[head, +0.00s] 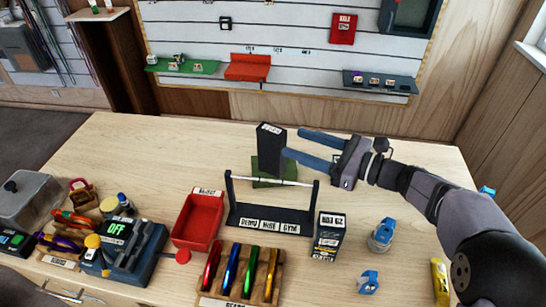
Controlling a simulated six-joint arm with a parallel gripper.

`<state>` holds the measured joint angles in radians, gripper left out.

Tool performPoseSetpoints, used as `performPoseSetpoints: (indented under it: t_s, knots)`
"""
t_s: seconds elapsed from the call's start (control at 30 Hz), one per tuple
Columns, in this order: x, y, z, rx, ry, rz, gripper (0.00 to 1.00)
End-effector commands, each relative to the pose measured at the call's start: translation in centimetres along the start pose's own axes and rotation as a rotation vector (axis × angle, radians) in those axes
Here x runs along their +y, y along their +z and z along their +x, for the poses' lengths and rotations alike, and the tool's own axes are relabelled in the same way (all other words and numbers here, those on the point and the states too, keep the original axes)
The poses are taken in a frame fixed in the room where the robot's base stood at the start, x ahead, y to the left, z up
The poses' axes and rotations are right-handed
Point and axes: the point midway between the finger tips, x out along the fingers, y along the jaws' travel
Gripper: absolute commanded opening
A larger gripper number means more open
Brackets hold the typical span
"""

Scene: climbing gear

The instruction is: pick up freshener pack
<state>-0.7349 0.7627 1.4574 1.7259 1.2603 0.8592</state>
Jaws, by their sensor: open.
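My gripper (292,143) reaches in from the right above the back of the table. Its two blue fingers are apart and point left. Their tips are close to the right side of an upright dark box (270,139) with a white label on top. I cannot tell whether they touch it, and nothing shows clearly held. A second dark box (328,237) with pale labels stands upright at the front, right of a dark bar stand (268,217). The labels are too small to read, so I cannot tell which box is the freshener pack.
A green piece (266,173) is behind the bar stand. A red tray (197,222), a wooden rack (240,280) of coloured items and a blue device (125,250) are to the left. Blue-and-white items (383,235) lie at right. The table's back left is clear.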

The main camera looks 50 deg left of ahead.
Motion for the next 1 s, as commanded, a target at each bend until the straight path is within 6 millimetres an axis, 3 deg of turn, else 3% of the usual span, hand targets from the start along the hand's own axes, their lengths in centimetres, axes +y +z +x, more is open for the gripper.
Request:
performPoseSetpoints:
  t_s: [0.1,0.77,1.0]
  knots:
    - [-0.1,0.2,1.5,-0.054,0.0,0.04,0.49]
    - [-0.3,0.7,4.1,-0.068,-0.003,0.05,0.49]
    - [-0.5,1.0,6.4,-0.067,-0.001,0.05,0.49]
